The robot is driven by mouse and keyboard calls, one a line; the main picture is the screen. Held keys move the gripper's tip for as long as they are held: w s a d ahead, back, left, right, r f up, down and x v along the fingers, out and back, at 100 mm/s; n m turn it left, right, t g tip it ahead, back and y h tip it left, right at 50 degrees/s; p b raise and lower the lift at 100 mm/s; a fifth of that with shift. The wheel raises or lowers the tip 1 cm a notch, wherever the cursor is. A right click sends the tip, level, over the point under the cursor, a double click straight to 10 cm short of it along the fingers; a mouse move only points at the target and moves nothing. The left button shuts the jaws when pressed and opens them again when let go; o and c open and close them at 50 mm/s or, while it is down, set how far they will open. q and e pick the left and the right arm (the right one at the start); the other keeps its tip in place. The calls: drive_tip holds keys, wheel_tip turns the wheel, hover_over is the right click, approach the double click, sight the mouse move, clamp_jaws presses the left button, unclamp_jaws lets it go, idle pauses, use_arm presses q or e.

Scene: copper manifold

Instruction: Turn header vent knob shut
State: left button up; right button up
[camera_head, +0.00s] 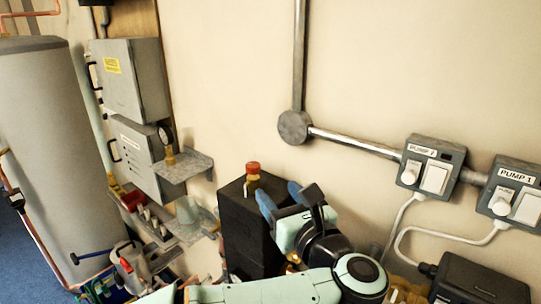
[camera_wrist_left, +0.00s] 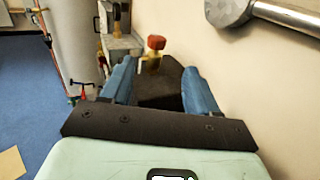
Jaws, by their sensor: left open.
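The header vent knob appears to be the small red knob (camera_head: 253,168) on a brass stem, standing on top of a black box-shaped header (camera_head: 242,215) against the wall. In the left wrist view the red knob (camera_wrist_left: 156,43) shows beyond my fingers, roughly midway between them, with the black header (camera_wrist_left: 160,88) below it. My left gripper (camera_head: 280,193) is open, with blue fingers, just right of the knob and apart from it. Its two fingers also show in the left wrist view (camera_wrist_left: 158,75), spread with nothing between the tips. My right gripper is not in view.
Two pump switch boxes (camera_head: 434,167) (camera_head: 514,193) and a conduit with a round junction box (camera_head: 295,127) are on the wall at right. Shelves (camera_head: 183,167) with small items, grey cabinets (camera_head: 135,80) and a grey cylinder tank (camera_head: 50,130) stand at left.

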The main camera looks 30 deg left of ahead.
sight(255, 167)
use_arm(q)
drive_tip(key=p+x, duration=0.1)
drive_tip(key=x, duration=0.2)
drive_tip(key=p+x, duration=0.1)
drive_tip(key=x, duration=0.3)
drive_tip(key=p+x, duration=0.1)
drive_tip(key=x, duration=0.3)
drive_tip(key=shift+a+r, duration=0.3)
drive_tip(key=shift+a, duration=0.05)
drive_tip(key=shift+p+x, duration=0.45)
drive_tip(key=shift+x, duration=0.35)
drive_tip(key=shift+s+f, duration=0.1)
drive_tip(key=shift+f, duration=0.05)
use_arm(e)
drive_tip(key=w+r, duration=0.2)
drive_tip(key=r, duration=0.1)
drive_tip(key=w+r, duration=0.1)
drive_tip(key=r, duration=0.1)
use_arm(q)
drive_tip(key=c, duration=0.9)
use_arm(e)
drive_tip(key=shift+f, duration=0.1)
